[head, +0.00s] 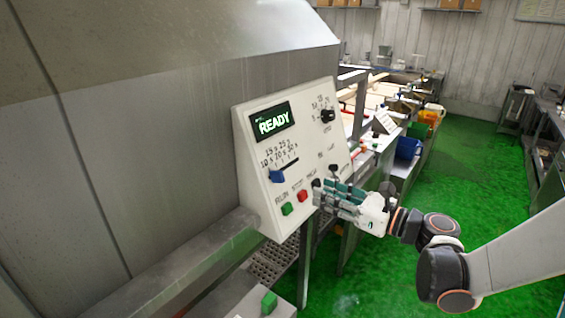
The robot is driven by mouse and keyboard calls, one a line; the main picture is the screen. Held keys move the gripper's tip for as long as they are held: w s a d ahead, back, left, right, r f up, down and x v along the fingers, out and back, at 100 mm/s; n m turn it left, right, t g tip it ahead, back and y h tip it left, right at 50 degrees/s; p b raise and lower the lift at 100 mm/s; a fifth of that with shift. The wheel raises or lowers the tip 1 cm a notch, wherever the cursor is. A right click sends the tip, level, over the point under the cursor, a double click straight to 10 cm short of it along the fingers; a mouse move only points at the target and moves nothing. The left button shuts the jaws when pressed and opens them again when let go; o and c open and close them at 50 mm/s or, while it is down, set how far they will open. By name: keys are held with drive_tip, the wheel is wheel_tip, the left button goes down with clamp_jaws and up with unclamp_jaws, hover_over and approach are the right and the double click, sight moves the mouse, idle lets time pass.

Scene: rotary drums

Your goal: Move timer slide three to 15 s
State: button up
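A white sloped control panel (252,190) is fixed to the side of the large grey machine, with a green screen (271,121) reading READY. Its slider has a blue knob (277,176) at the left, lower end of a dark slot, by the 10 s mark. The scale reads 10, 15, 20, 25 and 30 s; 15 s is just right of 10 s. I cannot make out the number three on it. My gripper (318,193) is at the panel's lower right edge, right of the blue knob and apart from it. Its finger gap is too small to judge.
Below the slider are a green button (287,209) and a red button (302,196). A black rotary knob (327,116) is at the upper right of the panel, and a small black knob (333,168) is beside my gripper. Green floor (440,210) lies open to the right.

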sight(282, 175)
drive_tip(key=p+x, duration=0.1)
drive_tip(key=x, duration=1.2)
drive_tip(key=shift+w+a+p, duration=0.25)
drive_tip(key=shift+a+p, duration=0.05)
drive_tip(key=shift+p, duration=0.1)
clamp_jaws()
